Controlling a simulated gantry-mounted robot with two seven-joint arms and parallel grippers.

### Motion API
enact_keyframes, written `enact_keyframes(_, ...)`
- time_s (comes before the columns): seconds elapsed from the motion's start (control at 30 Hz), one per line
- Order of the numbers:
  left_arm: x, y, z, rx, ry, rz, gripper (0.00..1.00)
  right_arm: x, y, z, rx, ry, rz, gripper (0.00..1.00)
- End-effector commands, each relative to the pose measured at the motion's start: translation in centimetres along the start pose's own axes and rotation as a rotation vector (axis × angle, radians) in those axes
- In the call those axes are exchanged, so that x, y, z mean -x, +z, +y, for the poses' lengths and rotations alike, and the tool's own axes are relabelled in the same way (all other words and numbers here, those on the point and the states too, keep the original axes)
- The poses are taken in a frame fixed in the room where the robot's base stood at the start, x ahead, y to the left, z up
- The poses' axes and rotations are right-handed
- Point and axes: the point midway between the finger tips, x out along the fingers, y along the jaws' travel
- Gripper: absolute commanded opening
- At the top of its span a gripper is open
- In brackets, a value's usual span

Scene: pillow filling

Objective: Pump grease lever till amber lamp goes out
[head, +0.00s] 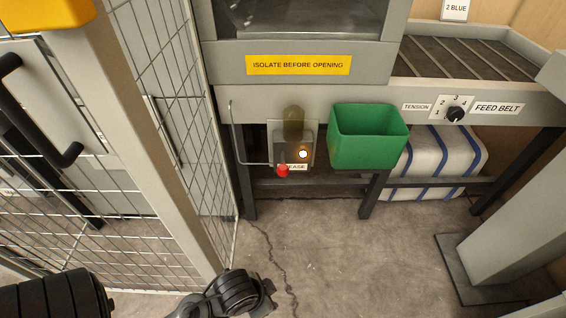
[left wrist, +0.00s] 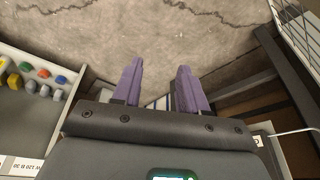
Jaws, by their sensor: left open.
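The grease pump (head: 293,145) is mounted under the machine front, with a dark olive reservoir (head: 293,122) above a grey body. Its amber lamp (head: 303,154) glows bright. A red knob (head: 283,170) sits at the pump's lower left, partly over the GREASE label; the lever's shaft is hard to make out. My left arm enters the head view at the bottom, well below and in front of the pump. In the left wrist view my left gripper (left wrist: 160,66) has its purple fingers apart, with nothing between them and floor beyond. My right gripper is not in view.
A green bin (head: 369,137) hangs just right of the pump. A bent wire rail (head: 235,140) is at its left. A mesh guard (head: 205,150) stands further left. The floor (head: 330,255) ahead is clear.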

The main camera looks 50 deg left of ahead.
Motion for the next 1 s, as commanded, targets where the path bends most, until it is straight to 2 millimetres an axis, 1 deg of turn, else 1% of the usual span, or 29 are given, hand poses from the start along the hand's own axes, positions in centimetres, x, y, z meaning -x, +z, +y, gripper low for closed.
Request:
enact_keyframes(0.33, -0.04, 0.02, 0.00, 0.000, 0.000, -0.001, 0.43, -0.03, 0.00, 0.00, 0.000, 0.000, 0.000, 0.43)
enact_keyframes(0.6, -0.07, 0.03, 0.00, 0.000, 0.000, -0.001, 0.01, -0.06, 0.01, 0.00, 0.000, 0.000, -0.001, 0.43)
enact_keyframes(0.63, -0.07, 0.03, 0.00, 0.000, 0.000, -0.001, 0.00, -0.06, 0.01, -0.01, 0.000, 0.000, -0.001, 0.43)
enact_keyframes(1.0, -0.08, 0.03, 0.00, 0.000, 0.000, -0.002, 0.00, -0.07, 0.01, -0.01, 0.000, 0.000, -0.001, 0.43)
